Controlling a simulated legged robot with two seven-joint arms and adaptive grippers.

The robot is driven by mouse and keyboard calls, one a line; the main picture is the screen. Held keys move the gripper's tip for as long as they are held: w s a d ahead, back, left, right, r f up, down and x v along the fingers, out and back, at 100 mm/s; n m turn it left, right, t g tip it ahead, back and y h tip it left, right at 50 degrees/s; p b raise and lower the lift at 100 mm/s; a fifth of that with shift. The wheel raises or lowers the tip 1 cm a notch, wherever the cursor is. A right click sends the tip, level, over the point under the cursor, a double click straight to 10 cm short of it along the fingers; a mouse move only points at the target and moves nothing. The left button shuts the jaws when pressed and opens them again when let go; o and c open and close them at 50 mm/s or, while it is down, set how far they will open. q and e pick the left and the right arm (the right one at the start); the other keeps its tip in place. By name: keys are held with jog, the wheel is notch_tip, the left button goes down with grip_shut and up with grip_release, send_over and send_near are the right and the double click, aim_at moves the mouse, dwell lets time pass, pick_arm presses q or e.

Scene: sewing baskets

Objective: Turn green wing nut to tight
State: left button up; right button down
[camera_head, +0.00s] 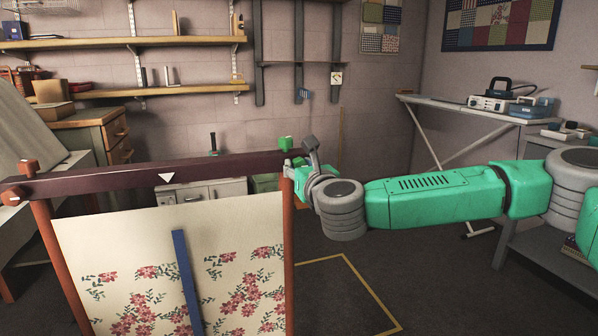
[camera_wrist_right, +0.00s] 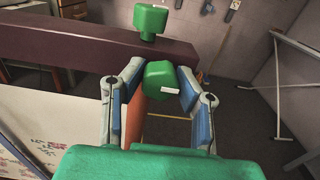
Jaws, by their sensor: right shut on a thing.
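The green wing nut (camera_wrist_right: 158,82) sits at the right end of a dark crossbar (camera_head: 150,176), in front of it in the right wrist view. A short white mark shows on its face. A separate green block (camera_wrist_right: 151,19) stands on top of the bar behind it; it also shows in the head view (camera_head: 286,143). My right gripper (camera_wrist_right: 160,92) has its two blue pads on either side of the wing nut and is shut on it. In the head view the gripper (camera_head: 296,168) largely hides the nut. My left gripper is not in view.
Orange posts (camera_head: 289,250) carry the bar, and floral cloth (camera_head: 130,240) with a blue strip (camera_head: 187,280) hangs below. An orange nut (camera_head: 13,195) is at the bar's left end. An ironing board (camera_head: 450,103) stands back right. Floor behind the frame is mostly clear.

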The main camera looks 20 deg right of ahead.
jog(key=shift+s+f, duration=0.1)
jog(key=shift+f, duration=0.45)
jog(key=c, duration=1.3)
grip_release()
jog(key=shift+o, duration=0.6)
jog(key=shift+r, duration=0.25)
jog(key=s, duration=1.2)
jog(key=shift+d, duration=0.25)
jog(key=shift+f, duration=0.1)
jog(key=shift+w, duration=0.1)
